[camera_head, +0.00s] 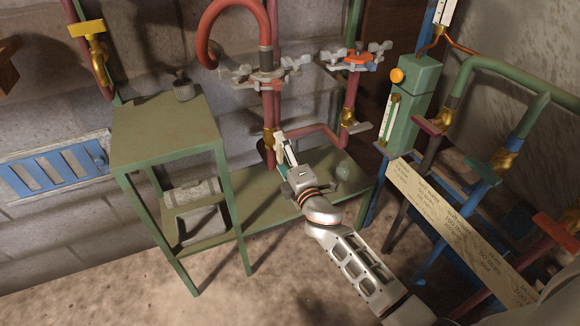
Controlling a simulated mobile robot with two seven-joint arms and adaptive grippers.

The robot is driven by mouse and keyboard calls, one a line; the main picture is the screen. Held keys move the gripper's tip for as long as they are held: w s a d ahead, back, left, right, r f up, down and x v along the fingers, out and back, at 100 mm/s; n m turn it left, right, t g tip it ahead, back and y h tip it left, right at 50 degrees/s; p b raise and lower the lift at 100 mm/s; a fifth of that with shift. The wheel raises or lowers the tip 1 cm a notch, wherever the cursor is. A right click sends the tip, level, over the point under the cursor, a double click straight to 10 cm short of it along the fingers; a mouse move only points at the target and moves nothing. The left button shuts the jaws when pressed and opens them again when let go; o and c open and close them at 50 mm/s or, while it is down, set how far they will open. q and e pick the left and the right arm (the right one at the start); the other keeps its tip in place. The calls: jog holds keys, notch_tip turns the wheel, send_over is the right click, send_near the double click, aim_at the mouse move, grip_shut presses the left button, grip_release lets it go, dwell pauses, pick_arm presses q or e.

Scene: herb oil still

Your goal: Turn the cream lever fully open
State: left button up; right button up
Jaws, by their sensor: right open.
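A pale lever (361,127), which may be the cream one, sticks out to the right of a brass valve (347,117) on the right-hand red pipe. My right gripper (283,146) is open. It is left of that lever and close in the picture to another brass valve (269,141) on the left-hand red pipe. Pale parts show at its fingertips; I cannot tell whether one is a lever on that valve. No contact can be made out. My left gripper is not in view.
A green stand (165,130) is at left, with a dark weight-like object (183,88) on top. Clamped flanges (265,75) are above my gripper. A green gauge box (412,95) and pipes with a maroon lever (432,125) and a teal lever (483,172) crowd the right.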

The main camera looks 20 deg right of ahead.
jog(key=s, duration=1)
jog(key=shift+s+d, duration=0.2)
jog(key=shift+s, duration=0.15)
dwell(1.1)
